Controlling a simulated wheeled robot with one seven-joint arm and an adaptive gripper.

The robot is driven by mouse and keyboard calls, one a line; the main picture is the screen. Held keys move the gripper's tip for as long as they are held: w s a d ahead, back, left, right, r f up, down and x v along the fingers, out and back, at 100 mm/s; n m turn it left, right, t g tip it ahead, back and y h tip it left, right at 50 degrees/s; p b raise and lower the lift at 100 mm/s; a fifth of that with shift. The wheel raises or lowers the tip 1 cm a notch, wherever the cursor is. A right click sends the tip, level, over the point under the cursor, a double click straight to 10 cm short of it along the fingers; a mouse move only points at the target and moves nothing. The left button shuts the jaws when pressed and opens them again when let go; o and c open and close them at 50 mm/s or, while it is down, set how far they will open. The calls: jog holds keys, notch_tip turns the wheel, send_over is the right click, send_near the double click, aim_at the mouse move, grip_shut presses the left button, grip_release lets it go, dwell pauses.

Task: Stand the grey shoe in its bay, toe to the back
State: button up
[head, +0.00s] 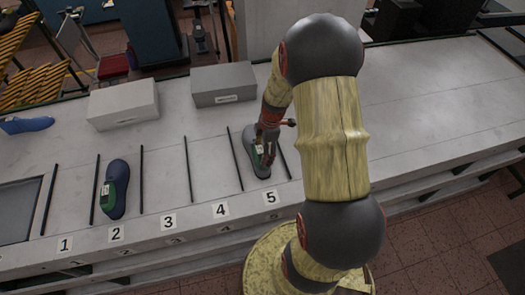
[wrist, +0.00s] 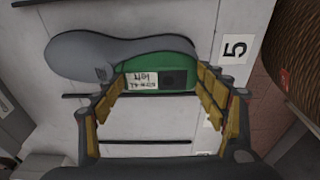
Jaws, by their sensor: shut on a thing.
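The grey shoe (head: 251,146) is in the bay marked 5, between two black dividers. Its grey toe end (wrist: 95,55) points to the back, away from the number plate 5 (wrist: 235,48). Its green heel part (wrist: 205,52), with a white label, is toward the front. My gripper (head: 263,150) is over the heel part; in the wrist view its fingers (wrist: 160,82) are on either side of the green part and shut on it. The shoe looks upright and roughly in line with the dividers. Whether its sole rests fully on the counter I cannot tell.
A blue shoe with a green part (head: 116,185) stands in bay 2. Another blue shoe (head: 28,125) lies at the far left. A pale box (head: 123,103) and a grey box (head: 223,83) stand behind the bays. Bays 3 and 4 are empty. The counter at right is clear.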

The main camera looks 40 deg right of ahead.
jog(key=o, duration=2.1)
notch_tip(320, 180, up, 12)
jog(key=s+d, duration=0.1)
jog(key=a+r+m+t, duration=0.1)
jog(key=a+r+m, duration=0.2)
jog(key=a+r, duration=0.45)
jog(key=s+a+r+m+t, duration=0.1)
jog(key=s+a+r+m, duration=0.2)
jog(key=s+a+r, duration=0.1)
jog(key=s+a+r+m+t+h, duration=0.1)
jog(key=s+a+r+m, duration=0.2)
jog(key=s+a+r, duration=0.1)
jog(key=s+a+r+m+t, duration=0.1)
jog(key=s+a+r+m, duration=0.2)
jog(key=s+a+r, duration=0.1)
jog(key=shift+s+a+r+m+t, duration=0.2)
jog(key=shift+a+r, duration=0.1)
jog(key=shift+a, duration=0.3)
jog(key=shift+s+a+r+m+t, duration=0.1)
jog(key=shift+s+a+r+m, duration=0.15)
jog(key=shift+a, duration=0.35)
jog(key=shift+w, duration=0.1)
notch_tip(320, 180, down, 13)
jog(key=b, duration=1.3)
jog(key=shift+f, duration=0.1)
